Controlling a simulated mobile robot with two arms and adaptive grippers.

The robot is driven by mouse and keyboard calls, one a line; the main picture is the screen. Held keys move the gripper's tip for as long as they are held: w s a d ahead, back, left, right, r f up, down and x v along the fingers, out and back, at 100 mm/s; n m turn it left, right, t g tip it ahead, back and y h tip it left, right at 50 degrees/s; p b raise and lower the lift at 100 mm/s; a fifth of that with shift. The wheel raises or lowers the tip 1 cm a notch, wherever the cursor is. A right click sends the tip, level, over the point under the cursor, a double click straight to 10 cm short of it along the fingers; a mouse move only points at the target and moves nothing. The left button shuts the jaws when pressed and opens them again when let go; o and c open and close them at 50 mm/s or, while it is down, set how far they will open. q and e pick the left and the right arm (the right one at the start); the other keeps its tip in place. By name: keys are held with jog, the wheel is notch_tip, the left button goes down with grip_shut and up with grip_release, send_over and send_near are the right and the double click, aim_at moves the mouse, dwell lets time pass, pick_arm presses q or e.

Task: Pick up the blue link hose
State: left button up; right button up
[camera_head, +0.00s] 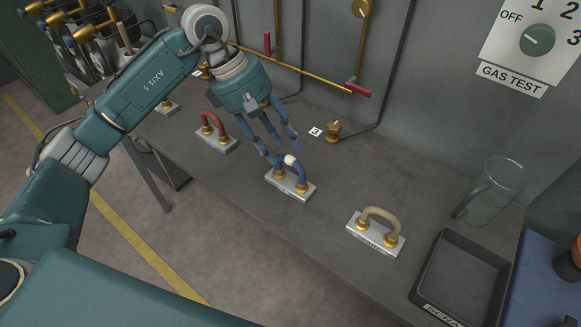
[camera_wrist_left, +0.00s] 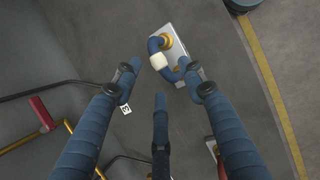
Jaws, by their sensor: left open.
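The blue link hose (camera_head: 300,170) is a short arch with a white band, standing on two brass fittings on a pale block (camera_head: 291,189) on the bench. In the left wrist view the hose (camera_wrist_left: 155,45) lies beyond the fingertips, its lower end near the right-hand finger. My left gripper (camera_head: 279,148) points down just above and behind the hose, its three blue fingers spread and empty. The fingers also show in the left wrist view (camera_wrist_left: 160,83). I cannot tell whether a fingertip touches the hose. My right gripper is not in view.
A red hose (camera_head: 212,125) stands left of the blue one and a tan hose (camera_head: 384,217) to its right. A brass valve (camera_head: 333,132) is behind. A glass jug (camera_head: 490,190) and a dark scrap tray (camera_head: 460,282) are at the right. Pipes with red levers line the wall.

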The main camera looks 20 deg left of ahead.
aim_at(289, 158)
pick_arm(q)
jog(key=p+x, duration=0.2)
jog(key=x, duration=0.2)
jog(key=shift+d+f, duration=0.3)
jog(key=shift+f, duration=0.15)
jog(key=shift+w+f, duration=0.1)
jog(key=shift+c, duration=0.5)
grip_shut()
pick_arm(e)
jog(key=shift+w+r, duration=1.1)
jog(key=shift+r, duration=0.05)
